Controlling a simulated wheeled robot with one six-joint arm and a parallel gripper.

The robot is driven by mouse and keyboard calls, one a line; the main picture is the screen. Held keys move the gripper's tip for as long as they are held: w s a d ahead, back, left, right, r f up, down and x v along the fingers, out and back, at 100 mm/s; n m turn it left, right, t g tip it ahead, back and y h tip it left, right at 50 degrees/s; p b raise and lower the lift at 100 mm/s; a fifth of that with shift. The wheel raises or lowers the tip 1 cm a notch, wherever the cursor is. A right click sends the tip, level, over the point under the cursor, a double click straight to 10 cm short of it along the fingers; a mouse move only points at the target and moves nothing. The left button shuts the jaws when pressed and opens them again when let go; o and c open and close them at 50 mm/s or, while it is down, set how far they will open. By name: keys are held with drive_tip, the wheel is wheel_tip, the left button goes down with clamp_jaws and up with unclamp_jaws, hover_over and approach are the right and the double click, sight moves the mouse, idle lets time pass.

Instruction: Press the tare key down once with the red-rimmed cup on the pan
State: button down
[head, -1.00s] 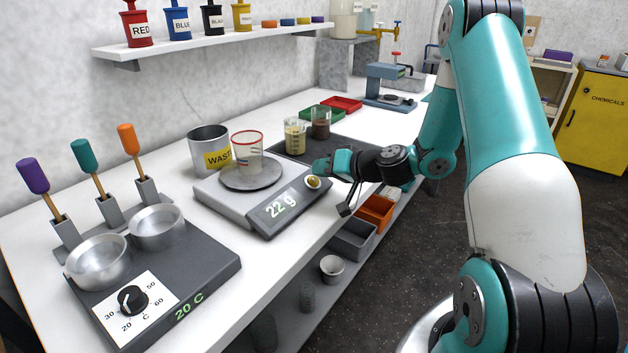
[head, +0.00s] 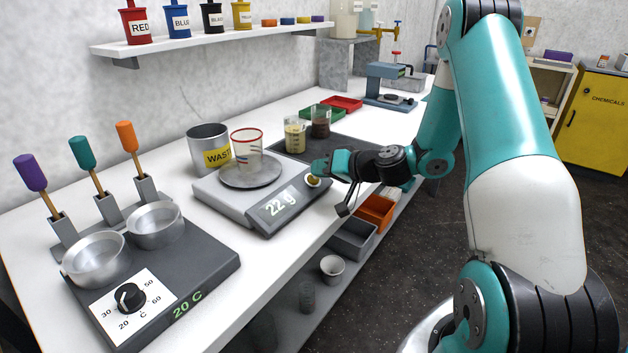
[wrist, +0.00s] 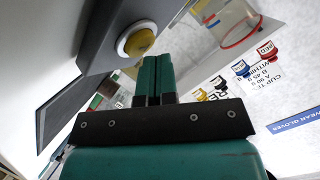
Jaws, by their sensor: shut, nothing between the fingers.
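The red-rimmed cup (head: 247,143) stands upright on the round pan (head: 250,176) of the scale. It is clear, with coloured marks on its side, and it also shows at the top of the wrist view (wrist: 232,22). The scale's display (head: 281,204) reads 22 g. The yellow tare key (head: 313,181) sits at the right end of the display panel; in the wrist view the key (wrist: 140,41) has a pale ring around it. My gripper (head: 319,172) is shut and empty, its teal fingertips (wrist: 155,62) close beside the key. I cannot tell whether they touch it.
A waste can (head: 208,150) stands behind the pan. Two beakers, one yellowish (head: 295,137) and one brown (head: 320,122), stand on a dark mat behind my gripper. A hot plate with two metal bowls (head: 156,225) fills the near left.

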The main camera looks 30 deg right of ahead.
drive_tip(key=shift+w+f+b, duration=0.15)
drive_tip(key=shift+f+b, duration=0.25)
idle(0.6)
drive_tip(key=shift+r, duration=0.1)
drive_tip(key=shift+s+r+p, duration=0.3)
drive_tip(key=shift+s+r, duration=0.05)
drive_tip(key=shift+r, duration=0.3)
drive_tip(key=shift+d+r, duration=0.1)
drive_tip(key=r, duration=0.1)
drive_tip(key=s+r+p, duration=0.1)
drive_tip(key=r, duration=0.1)
drive_tip(key=s+r+p, duration=0.1)
drive_tip(key=shift+d+r, duration=0.2)
drive_tip(key=shift+d, duration=0.15)
idle(0.5)
